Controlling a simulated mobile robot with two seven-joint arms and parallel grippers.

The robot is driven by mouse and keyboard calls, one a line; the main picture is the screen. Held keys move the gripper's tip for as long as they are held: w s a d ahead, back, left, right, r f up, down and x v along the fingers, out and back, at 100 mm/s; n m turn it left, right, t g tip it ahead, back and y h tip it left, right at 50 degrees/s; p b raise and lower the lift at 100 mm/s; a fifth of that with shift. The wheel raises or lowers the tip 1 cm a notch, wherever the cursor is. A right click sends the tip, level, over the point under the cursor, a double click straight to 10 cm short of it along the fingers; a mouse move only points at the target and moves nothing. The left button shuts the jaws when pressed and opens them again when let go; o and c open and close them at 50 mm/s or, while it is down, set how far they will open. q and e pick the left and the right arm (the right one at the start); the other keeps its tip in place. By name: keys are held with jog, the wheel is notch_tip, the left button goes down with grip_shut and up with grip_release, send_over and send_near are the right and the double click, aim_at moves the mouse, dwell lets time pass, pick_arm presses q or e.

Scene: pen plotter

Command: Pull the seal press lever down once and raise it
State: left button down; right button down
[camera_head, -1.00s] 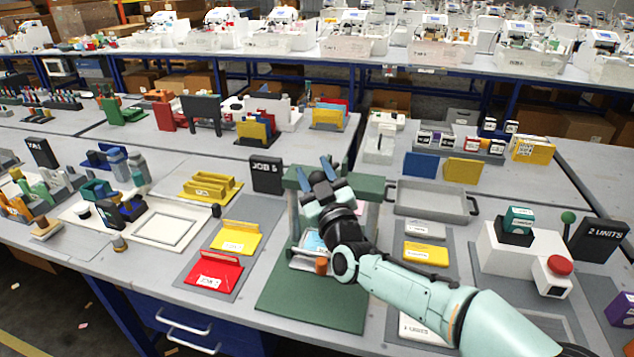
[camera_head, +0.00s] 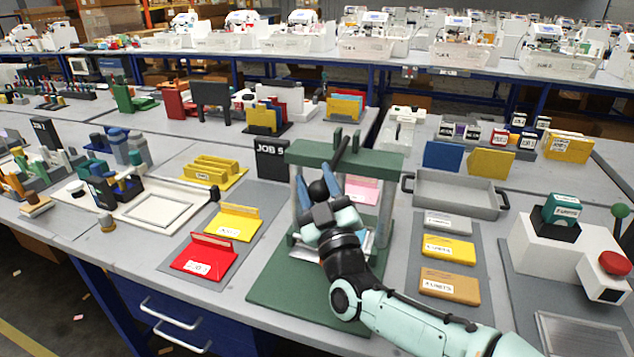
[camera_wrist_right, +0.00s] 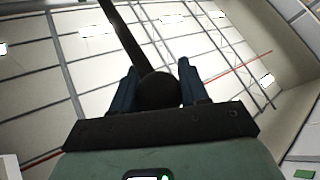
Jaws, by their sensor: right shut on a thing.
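The green seal press (camera_head: 275,295) stands at the middle of the near table, with a green top beam and pale side posts. Its dark lever (camera_head: 339,152) slants from the beam down toward me and ends in a black ball knob (camera_head: 318,190). My right gripper (camera_head: 322,186) is shut on the knob, in front of the beam. The right wrist view shows the knob (camera_wrist_right: 158,92) between the two blue fingers, with the lever (camera_wrist_right: 132,38) running up and left. The gripper and wrist hide part of the press's inside. My left gripper is not in view.
A black JOB 5 sign (camera_head: 271,160) stands just left of the press. Red (camera_head: 205,256) and yellow (camera_head: 236,221) folders lie left. A grey tray (camera_head: 455,193) and several cards lie right. A white box with a red button (camera_head: 614,263) stands farther right.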

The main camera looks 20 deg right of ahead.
jog(key=shift+a+f, duration=0.2)
jog(key=shift+f, duration=0.25)
jog(key=c, duration=0.9)
grip_release()
jog(key=o, duration=0.3)
jog(key=shift+r, duration=0.1)
jog(key=shift+d, duration=0.1)
jog(key=v, duration=1.3)
jog(key=shift+s, duration=0.25)
